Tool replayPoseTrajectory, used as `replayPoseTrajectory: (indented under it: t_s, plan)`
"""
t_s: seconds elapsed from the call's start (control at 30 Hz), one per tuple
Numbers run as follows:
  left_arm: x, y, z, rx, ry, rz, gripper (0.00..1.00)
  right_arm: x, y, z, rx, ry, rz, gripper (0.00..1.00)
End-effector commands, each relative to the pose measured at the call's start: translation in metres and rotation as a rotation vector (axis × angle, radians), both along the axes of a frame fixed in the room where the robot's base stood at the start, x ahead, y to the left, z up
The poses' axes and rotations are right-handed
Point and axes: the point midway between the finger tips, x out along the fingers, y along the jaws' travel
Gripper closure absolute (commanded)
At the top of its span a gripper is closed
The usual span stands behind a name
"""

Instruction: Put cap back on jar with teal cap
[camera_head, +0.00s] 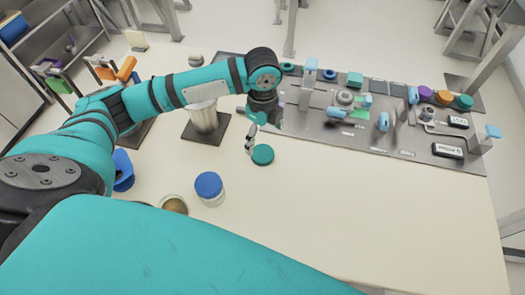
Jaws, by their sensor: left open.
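A round teal cap (263,155) lies flat on the cream table near the middle of the view. My left gripper (251,141) points down right at the cap's upper left edge. It is open; I cannot tell whether a finger touches the cap. An open jar (173,204) with brownish contents stands at the lower left, partly hidden by a teal link of mine. A jar with a blue cap (208,186) stands between the open jar and the teal cap. My right gripper is out of view.
A grey panel (440,163) with several fixtures, blue handles and coloured knobs spans the back right. A blue object (123,170) is at left. The table's right front is clear.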

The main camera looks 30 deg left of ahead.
Motion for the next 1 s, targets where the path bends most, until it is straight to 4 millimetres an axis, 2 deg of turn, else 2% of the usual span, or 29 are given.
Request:
replayPoseTrajectory:
  t_s: [0.1, 0.2, 0.33, 0.67, 1.0]
  plan:
    - [-0.001, 0.0, -0.022, 0.0, 0.003, 0.0, 0.11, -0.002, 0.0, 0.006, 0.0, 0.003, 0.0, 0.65]
    - [0.0, -0.001, -0.035, -0.001, 0.001, 0.0, 0.11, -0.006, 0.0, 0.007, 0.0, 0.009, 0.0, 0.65]
    - [0.0, -0.001, -0.042, 0.0, 0.0, 0.0, 0.11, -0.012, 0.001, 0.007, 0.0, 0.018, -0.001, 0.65]
    - [0.001, -0.001, -0.044, -0.001, 0.0, 0.0, 0.11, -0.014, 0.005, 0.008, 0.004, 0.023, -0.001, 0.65]
    - [0.005, -0.007, -0.088, 0.0, 0.002, 0.0, 0.11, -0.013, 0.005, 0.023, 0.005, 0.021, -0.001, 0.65]
